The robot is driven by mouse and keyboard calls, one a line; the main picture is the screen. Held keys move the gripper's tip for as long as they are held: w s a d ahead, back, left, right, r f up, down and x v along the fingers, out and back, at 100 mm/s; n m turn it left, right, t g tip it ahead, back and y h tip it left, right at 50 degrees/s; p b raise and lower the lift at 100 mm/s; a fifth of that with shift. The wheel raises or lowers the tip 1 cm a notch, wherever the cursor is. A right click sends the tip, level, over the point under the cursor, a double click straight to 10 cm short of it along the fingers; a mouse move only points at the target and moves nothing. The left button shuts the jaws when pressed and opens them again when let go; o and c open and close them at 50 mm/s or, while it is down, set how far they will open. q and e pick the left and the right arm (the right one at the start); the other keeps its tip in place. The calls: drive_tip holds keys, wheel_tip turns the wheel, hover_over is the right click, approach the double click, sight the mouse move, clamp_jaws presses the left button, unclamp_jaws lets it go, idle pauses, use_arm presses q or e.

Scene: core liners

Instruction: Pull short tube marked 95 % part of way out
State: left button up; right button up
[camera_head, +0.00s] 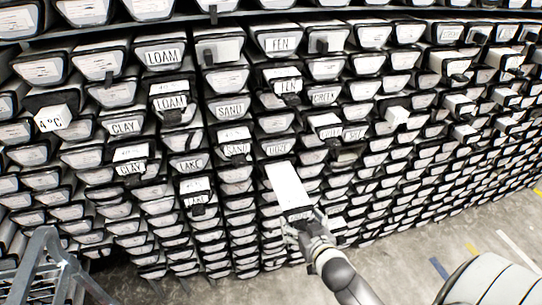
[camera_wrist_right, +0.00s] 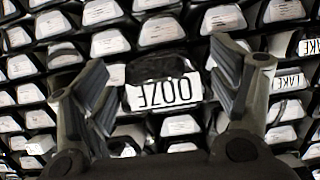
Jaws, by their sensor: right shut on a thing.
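A long white tube (camera_head: 288,187) sticks out of the rack below a label reading OOZE (camera_head: 277,148). Its outer end is at my right gripper (camera_head: 303,220), which is shut on it. No 95 % marking is legible on it. In the right wrist view, the OOZE label (camera_wrist_right: 163,94) appears upside down between the two fingers of my right gripper (camera_wrist_right: 160,75), with a dark part just above it. The contact between fingers and tube is hard to make out there. My left gripper is not in view.
The rack holds many labelled tubes. Several others stick out, such as the one marked 4°C (camera_head: 53,119) and a blank white one (camera_head: 396,117). A grey metal frame (camera_head: 50,262) stands lower left. Bare floor (camera_head: 430,240) shows at lower right, near a pale rounded object (camera_head: 495,282).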

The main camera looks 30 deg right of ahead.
drive_tip(key=shift+s+a, duration=0.15)
drive_tip(key=shift+s, duration=0.5)
drive_tip(key=o, duration=1.8)
drive_tip(key=shift+s+f, duration=0.15)
drive_tip(key=shift+f, duration=0.05)
drive_tip(key=v, duration=1.2)
drive_tip(key=shift+r, duration=0.25)
drive_tip(key=shift+f, duration=0.15)
